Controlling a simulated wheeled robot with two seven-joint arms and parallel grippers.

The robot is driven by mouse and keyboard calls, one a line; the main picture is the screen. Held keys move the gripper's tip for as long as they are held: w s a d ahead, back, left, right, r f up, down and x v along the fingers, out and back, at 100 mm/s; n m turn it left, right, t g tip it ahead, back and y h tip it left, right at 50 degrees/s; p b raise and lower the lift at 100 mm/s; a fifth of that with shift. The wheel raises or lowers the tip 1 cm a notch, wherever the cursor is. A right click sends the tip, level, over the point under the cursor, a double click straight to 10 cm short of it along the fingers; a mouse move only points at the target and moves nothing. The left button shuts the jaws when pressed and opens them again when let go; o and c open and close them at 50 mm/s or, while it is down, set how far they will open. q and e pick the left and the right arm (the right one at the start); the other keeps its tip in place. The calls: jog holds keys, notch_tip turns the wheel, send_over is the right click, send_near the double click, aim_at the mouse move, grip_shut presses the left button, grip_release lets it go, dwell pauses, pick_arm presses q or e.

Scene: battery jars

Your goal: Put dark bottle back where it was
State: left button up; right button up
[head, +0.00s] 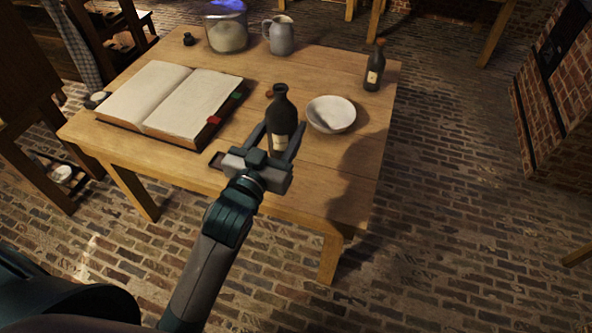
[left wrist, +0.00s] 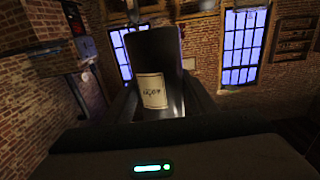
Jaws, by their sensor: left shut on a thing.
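A dark bottle (head: 282,113) with a pale label is upright between the fingers of my left gripper (head: 283,131), over the front part of the wooden table. The gripper is shut on it. In the left wrist view the dark bottle (left wrist: 156,68) fills the middle, with its label facing the camera. I cannot tell whether its base touches the table. A second dark bottle (head: 374,67) with a pale label stands at the table's right back corner. My right gripper is not in view.
A white bowl (head: 331,114) sits just right of the held bottle. A large open book (head: 170,100) lies on the left of the table (head: 330,175). A grey jug (head: 279,36) and a glass jar (head: 227,30) stand at the back. The front right of the tabletop is clear.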

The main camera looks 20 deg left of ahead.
pick_arm(q)
jog(key=d+f+m+h+b, duration=0.2)
jog(key=d+f+h+b, duration=0.1)
jog(key=f, duration=0.5)
jog(key=shift+d+m+g+h+b, duration=0.3)
jog(key=shift+d+g+h, duration=0.15)
jog(key=shift+d, duration=0.25)
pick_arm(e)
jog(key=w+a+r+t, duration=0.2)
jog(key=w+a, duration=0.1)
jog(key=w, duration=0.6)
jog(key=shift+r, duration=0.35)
pick_arm(q)
jog(key=shift+w+f, duration=0.1)
jog(key=shift+w, duration=0.05)
jog(key=w+a+f, duration=0.4)
jog(key=w+f, duration=0.3)
jog(key=w, duration=0.3)
jog(key=shift+w+a+p, duration=0.25)
jog(key=shift+a+p, duration=0.05)
jog(key=shift+a, duration=0.05)
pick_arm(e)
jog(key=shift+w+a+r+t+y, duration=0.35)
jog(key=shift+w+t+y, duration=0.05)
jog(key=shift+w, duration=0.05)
